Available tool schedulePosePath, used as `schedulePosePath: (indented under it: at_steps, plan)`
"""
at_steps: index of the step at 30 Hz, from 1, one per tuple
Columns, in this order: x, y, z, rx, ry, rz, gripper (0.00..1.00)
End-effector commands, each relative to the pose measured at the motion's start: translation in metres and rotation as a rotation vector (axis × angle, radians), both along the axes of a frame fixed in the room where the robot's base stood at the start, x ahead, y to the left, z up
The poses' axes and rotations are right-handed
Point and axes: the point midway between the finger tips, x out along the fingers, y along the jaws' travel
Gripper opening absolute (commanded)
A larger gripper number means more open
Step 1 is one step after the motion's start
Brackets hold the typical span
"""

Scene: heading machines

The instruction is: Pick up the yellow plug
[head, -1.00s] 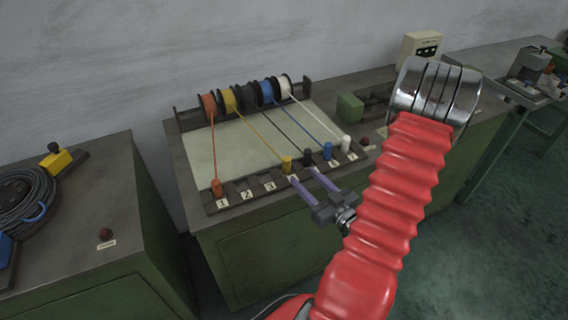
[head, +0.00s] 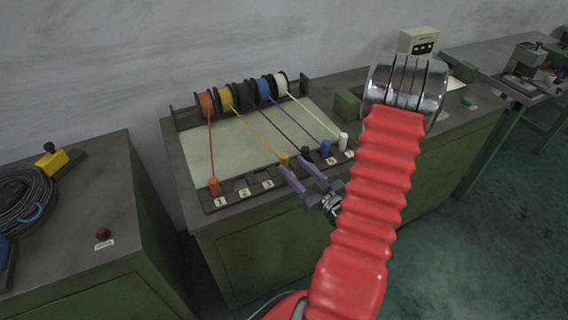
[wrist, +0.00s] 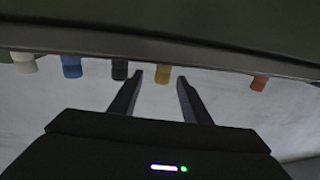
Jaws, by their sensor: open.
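The yellow plug (head: 284,159) stands in the front row of the plug board, its yellow cable running back to a spool. My gripper (head: 290,165) is open and empty in front of it, fingers pointing at the row. In the wrist view the yellow plug (wrist: 162,75) shows between the two fingertips (wrist: 160,77), with gaps on both sides. The black plug (wrist: 119,69) is just outside the left finger there. In the head view the fingertips partly hide the lower part of the yellow plug; contact cannot be told.
The orange plug (head: 214,187) stands at the row's left end, blue (head: 325,149) and white (head: 343,141) plugs to the right. Cables run back to several spools (head: 245,97). A left bench (head: 95,215) holds a cable coil. Numbered slots between orange and yellow are empty.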

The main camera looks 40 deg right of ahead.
Motion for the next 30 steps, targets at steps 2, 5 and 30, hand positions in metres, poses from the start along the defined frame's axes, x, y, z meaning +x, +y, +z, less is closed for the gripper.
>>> schedulePosePath:
  at_steps: [2,5,30]
  plan:
    - [0.010,0.000,0.000,0.000,-0.001,0.003,0.43]
    - [0.021,-0.002,0.000,-0.001,-0.002,0.002,0.43]
    - [0.059,-0.003,0.000,0.000,-0.002,0.001,0.43]
